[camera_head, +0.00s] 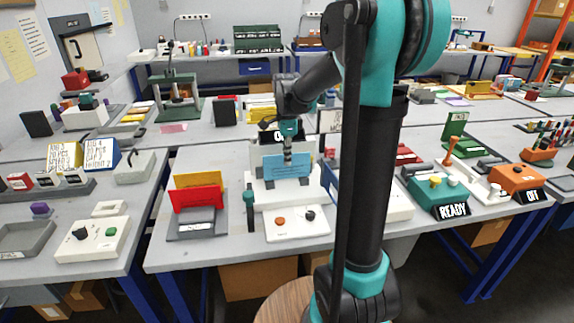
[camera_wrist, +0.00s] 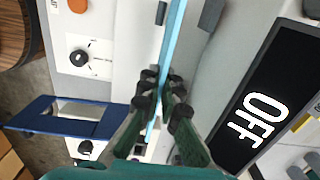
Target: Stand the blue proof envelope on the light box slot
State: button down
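The blue proof envelope (camera_head: 286,168) is upright over the white device (camera_head: 297,232) with an orange button and a black knob, which looks like the light box. My gripper (camera_head: 288,154) is above the envelope, with its fingers at the top edge. In the wrist view, the fingers (camera_wrist: 163,92) are closed on both sides of the envelope, which shows as a thin blue strip (camera_wrist: 172,40). The envelope's lower edge is near small grey supports on the device. I cannot tell whether it is seated in the slot, which is hidden.
A grey holder (camera_head: 193,231) with red (camera_head: 198,193) and yellow envelopes stands at the left. A black OFF sign (camera_wrist: 262,105) is close beside the gripper. A blue-framed panel (camera_wrist: 65,104) stands beside the device. A READY unit (camera_head: 437,196) is farther right.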

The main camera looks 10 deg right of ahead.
jog(key=shift+f, duration=1.35)
jog(key=shift+f, duration=0.15)
jog(key=c, duration=1.7)
grip_release()
notch_tip(320, 180, up, 12)
jog(key=shift+r, duration=0.15)
